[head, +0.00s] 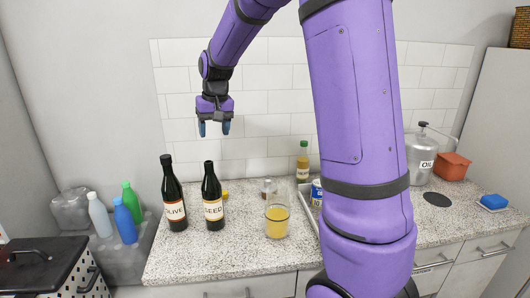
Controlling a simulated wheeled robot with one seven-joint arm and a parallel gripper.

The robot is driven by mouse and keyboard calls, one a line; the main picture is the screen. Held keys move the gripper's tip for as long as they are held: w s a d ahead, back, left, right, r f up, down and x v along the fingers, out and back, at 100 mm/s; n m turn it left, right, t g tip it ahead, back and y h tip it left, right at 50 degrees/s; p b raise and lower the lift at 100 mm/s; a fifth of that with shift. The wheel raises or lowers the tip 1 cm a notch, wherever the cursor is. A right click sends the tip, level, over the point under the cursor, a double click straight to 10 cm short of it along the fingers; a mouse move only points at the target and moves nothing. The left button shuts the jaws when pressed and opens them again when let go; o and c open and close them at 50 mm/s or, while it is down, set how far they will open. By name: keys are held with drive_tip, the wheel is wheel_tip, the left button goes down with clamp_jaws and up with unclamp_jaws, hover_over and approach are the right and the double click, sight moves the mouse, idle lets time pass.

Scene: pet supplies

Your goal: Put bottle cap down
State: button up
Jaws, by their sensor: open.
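My gripper (214,128) is open and empty, pointing down in front of the tiled wall. It is above two dark bottles, labelled OLIVE (174,210) and SEED (213,211), which stand upright on the speckled counter (190,258). A small yellow object (225,194) shows just behind and right of the SEED bottle, partly hidden by it. I cannot tell whether it is the bottle cap. No other loose cap is clear in this view.
A glass of orange liquid (277,222), a small jar (267,186) and a green-yellow bottle (303,162) stand on the counter. My arm hides part of a tray and a can (316,193). An OIL canister (423,160) stands right. The counter's front left is clear.

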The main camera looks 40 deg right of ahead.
drive_tip(key=s+a+r+n+t, duration=0.1)
drive_tip(key=s+a+r, duration=0.25)
drive_tip(key=s, duration=0.55)
drive_tip(key=s+a+r+n+t, duration=0.1)
drive_tip(key=s+a+r, duration=0.2)
drive_tip(key=s+r, duration=0.35)
drive_tip(key=s+a+f, duration=0.1)
drive_tip(key=s+f, duration=0.1)
drive_tip(key=s, duration=0.6)
drive_tip(key=s+a+f+n+t, duration=0.1)
drive_tip(key=s, duration=0.7)
drive_tip(key=shift+s+a+f, duration=0.25)
drive_tip(key=shift+a+f, duration=0.1)
